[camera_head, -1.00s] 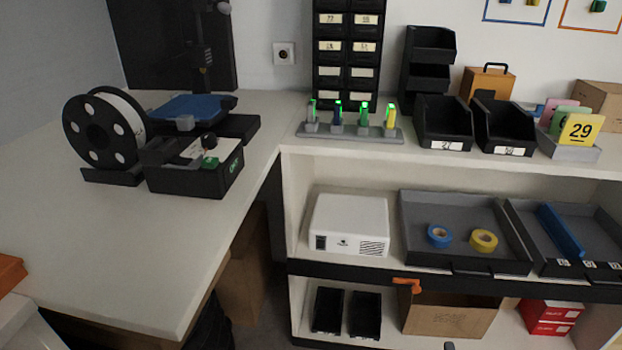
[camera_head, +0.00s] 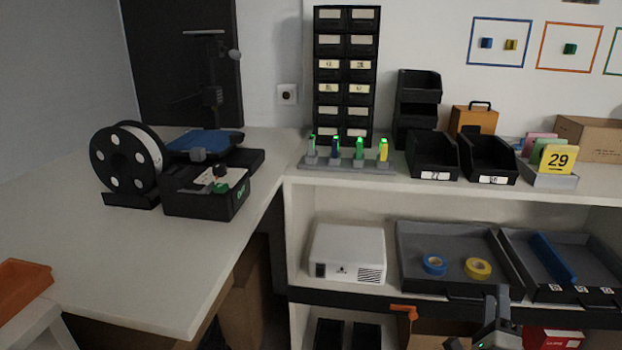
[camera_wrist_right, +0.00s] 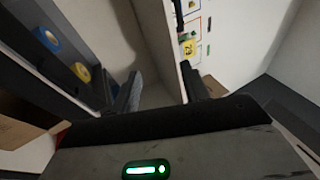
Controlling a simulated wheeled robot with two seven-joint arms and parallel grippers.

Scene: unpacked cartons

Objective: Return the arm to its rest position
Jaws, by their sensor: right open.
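My right gripper (camera_head: 493,320) shows at the bottom right of the head view, in front of the lower shelf and below the grey tray with the tape rolls. In the right wrist view its two dark fingers (camera_wrist_right: 160,90) stand apart with nothing between them. My left gripper is in neither view. Most of the right arm is outside the head view.
The shelf unit holds a grey tray (camera_head: 412,232) with a blue tape roll (camera_head: 433,265) and a yellow one (camera_head: 478,268), beside a white box (camera_head: 345,255). A white desk (camera_head: 110,265) with a black spool (camera_head: 122,166) stands left. An orange bin (camera_head: 22,288) sits bottom left.

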